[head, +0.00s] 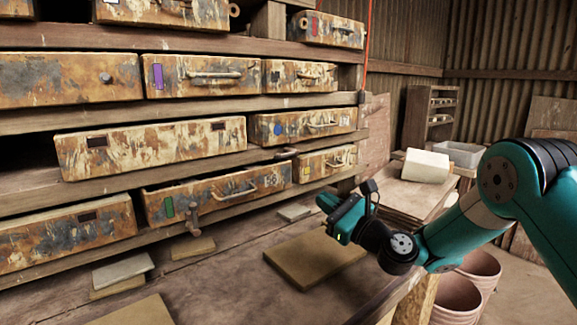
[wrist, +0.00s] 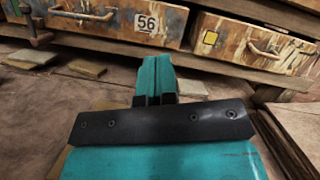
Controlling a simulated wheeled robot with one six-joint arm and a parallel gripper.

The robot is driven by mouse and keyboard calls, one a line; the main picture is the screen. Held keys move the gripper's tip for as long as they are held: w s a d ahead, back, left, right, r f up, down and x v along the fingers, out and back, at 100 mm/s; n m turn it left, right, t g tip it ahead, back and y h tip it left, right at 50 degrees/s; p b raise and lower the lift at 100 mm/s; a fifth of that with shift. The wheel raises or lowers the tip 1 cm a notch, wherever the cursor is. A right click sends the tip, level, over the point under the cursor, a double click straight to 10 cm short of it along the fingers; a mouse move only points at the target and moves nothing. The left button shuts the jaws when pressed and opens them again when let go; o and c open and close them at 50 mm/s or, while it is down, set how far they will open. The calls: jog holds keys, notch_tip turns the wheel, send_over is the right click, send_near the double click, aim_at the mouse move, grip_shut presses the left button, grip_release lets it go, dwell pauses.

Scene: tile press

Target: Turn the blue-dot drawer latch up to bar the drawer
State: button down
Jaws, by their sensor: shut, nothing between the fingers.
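The blue-dot drawer (head: 342,121) is a rusty, peeling drawer with a pull handle, in the right column of the rack in the head view. Its blue dot (head: 278,129) is at the left of its front. A dark latch (head: 285,153) sits on the shelf edge just below it and appears to lie sideways. My gripper (head: 326,203) is apart from the rack, lower and to the right of the latch, over the bench. In the wrist view my gripper (wrist: 156,76) has its teal fingers together with nothing between them. The blue dot and its latch are outside the wrist view.
Below is a drawer with a green mark (head: 168,207) and label 56, standing partly out, with another latch (head: 192,214) at its front. A yellow-mark drawer (wrist: 235,40) is beside it. Flat tiles (head: 310,260) lie on the bench. Pots (head: 457,300) stand at the lower right.

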aim_at(287, 155)
jog(key=shift+w+a+r+p, duration=1)
jog(key=shift+a+p, duration=0.5)
jog(key=shift+p, duration=0.8)
jog(key=shift+w+a+r+p, duration=0.95)
jog(key=shift+a+p, duration=0.5)
jog(key=shift+p, duration=0.85)
jog(key=shift+w+a+r+p, duration=1)
jog(key=shift+a+p, duration=0.5)
jog(key=shift+p, duration=0.8)
